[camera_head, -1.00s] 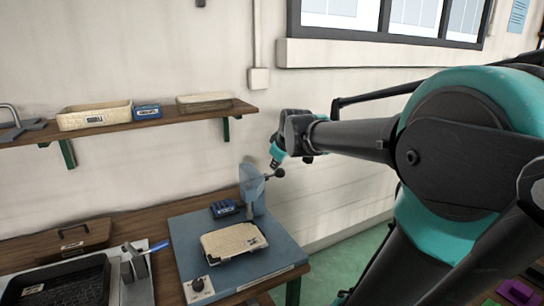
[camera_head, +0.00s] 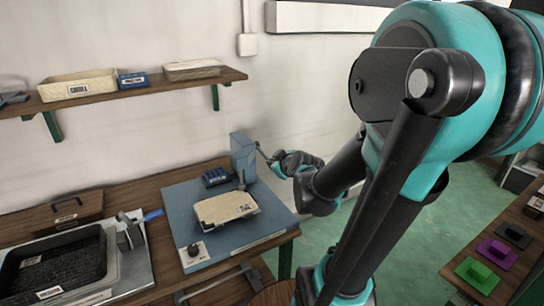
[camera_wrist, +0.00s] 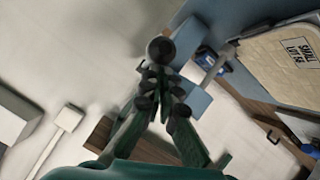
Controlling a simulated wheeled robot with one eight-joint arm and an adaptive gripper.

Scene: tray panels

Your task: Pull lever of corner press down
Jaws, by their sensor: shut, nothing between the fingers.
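The corner press has a blue-grey column (camera_head: 243,152) at the back right corner of its flat base (camera_head: 180,205). A thin lever (camera_head: 262,150) runs from the top of the column down to the right, toward my gripper (camera_head: 284,162). In the wrist view, a dark round knob (camera_wrist: 160,48) shows just beyond the fingertips of my gripper (camera_wrist: 161,78), in front of the press column (camera_wrist: 189,98). The fingers are shut with nothing between them. I cannot tell whether they touch the knob. A beige tray panel (camera_head: 226,206) lies on the base.
A small blue box (camera_head: 215,177) sits behind the panel, and a black dial (camera_head: 194,249) is at the base's front. To the left are a dark tray (camera_head: 105,262) and a brown lidded box (camera_head: 66,212). A shelf (camera_head: 160,89) hangs above. Floor is free right of the bench.

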